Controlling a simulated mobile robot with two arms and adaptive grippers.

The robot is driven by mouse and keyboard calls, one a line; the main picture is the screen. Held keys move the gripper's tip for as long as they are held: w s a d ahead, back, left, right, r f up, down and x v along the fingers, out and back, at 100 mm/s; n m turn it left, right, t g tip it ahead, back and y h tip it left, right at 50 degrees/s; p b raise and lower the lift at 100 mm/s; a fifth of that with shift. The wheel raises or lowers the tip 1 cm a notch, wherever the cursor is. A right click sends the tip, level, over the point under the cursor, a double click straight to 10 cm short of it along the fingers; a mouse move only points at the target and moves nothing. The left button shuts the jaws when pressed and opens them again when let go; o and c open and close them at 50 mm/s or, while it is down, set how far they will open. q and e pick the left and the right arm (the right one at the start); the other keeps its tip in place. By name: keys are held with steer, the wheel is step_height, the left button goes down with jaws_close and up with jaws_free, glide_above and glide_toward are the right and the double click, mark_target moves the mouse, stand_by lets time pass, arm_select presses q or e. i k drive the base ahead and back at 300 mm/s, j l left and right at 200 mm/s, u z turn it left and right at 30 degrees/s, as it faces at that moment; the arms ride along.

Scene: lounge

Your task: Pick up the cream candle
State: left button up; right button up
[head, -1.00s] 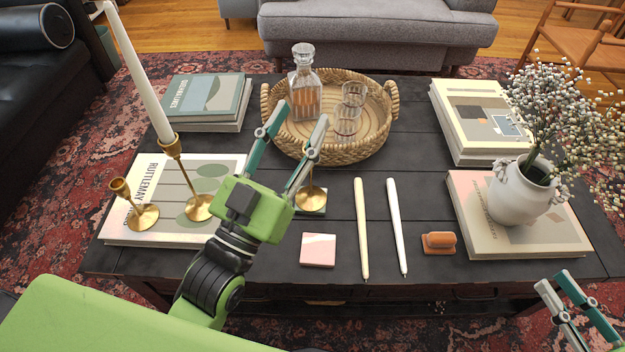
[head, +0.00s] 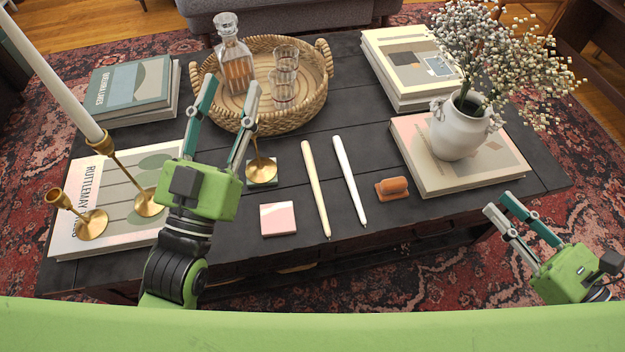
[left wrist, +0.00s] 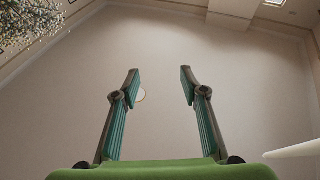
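The cream candle (head: 316,188) lies flat on the dark table, left of a white candle (head: 349,180) lying nearly parallel to it. My left gripper (head: 230,88) is open and empty, raised over the left part of the table, left of the cream candle. In the left wrist view its two fingers (left wrist: 158,85) are apart, with only wall and ceiling behind them. My right gripper (head: 497,203) is open and empty, at the table's front right edge, well right of the candles.
Brass candlesticks (head: 149,202) stand at the left, one holding a tall white candle (head: 55,85). A smaller one (head: 262,168) stands behind the pink coaster (head: 279,219). An orange object (head: 392,188) lies right of the candles. A wicker tray (head: 313,110) with glassware and a vase (head: 458,130) on books stand behind.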

mark_target(305, 146)
steer(key=k+l, duration=0.8)
steer(key=k, duration=0.05)
